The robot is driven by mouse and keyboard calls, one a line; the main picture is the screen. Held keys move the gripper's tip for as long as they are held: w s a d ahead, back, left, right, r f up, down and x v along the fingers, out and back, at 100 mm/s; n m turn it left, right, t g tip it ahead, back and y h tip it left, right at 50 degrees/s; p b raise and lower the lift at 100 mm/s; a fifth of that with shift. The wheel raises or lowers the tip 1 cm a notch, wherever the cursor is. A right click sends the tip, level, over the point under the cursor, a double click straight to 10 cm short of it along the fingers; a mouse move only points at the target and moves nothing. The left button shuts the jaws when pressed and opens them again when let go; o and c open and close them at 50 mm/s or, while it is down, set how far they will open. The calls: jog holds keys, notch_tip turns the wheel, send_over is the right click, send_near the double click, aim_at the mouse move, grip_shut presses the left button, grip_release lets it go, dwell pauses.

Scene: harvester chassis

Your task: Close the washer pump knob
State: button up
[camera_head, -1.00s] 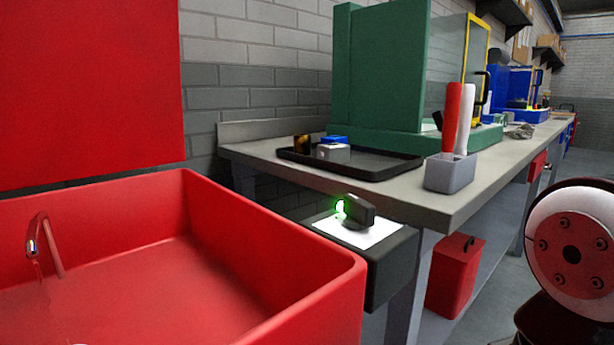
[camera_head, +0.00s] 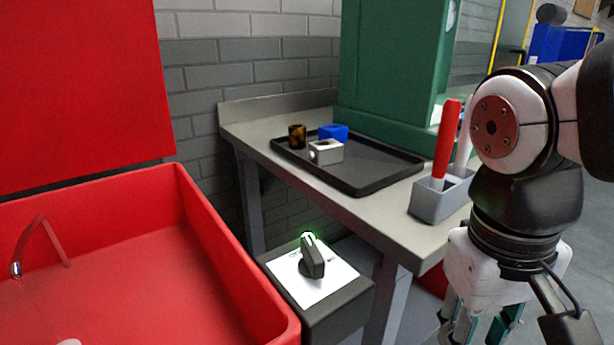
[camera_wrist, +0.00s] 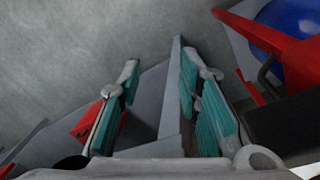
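The black washer pump knob (camera_head: 312,257) sits on a white plate (camera_head: 290,283) on top of a dark box beside the red basin. A green light glows at the knob's far end. My gripper (camera_head: 482,330) is at the lower right of the head view, to the right of the knob and apart from it, its fingers partly cut off by the frame. In the wrist view my gripper (camera_wrist: 160,72) is open, with teal finger pads apart and nothing held. The knob is not recognisable in the wrist view.
The red basin (camera_head: 185,290) with a tap (camera_head: 30,245) is left of the knob box. A grey workbench (camera_head: 390,215) behind it holds a black tray (camera_head: 365,175) with small blocks and a grey holder (camera_head: 440,198) with red and white handles. My arm hangs over the bench's right side.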

jog(key=w+a+r+p, duration=0.2)
jog(key=w+r+p, duration=0.5)
jog(key=r+p, duration=0.25)
notch_tip(320, 180, up, 11)
jog(key=n+y+p, duration=0.1)
jog(key=n+p, duration=0.2)
jog(key=p, duration=2.5)
send_over(312, 248)
notch_tip(312, 248, down, 13)
jog(key=shift+f+p, duration=0.2)
jog(key=shift+p, duration=0.75)
jog(key=shift+c, duration=0.6)
grip_shut()
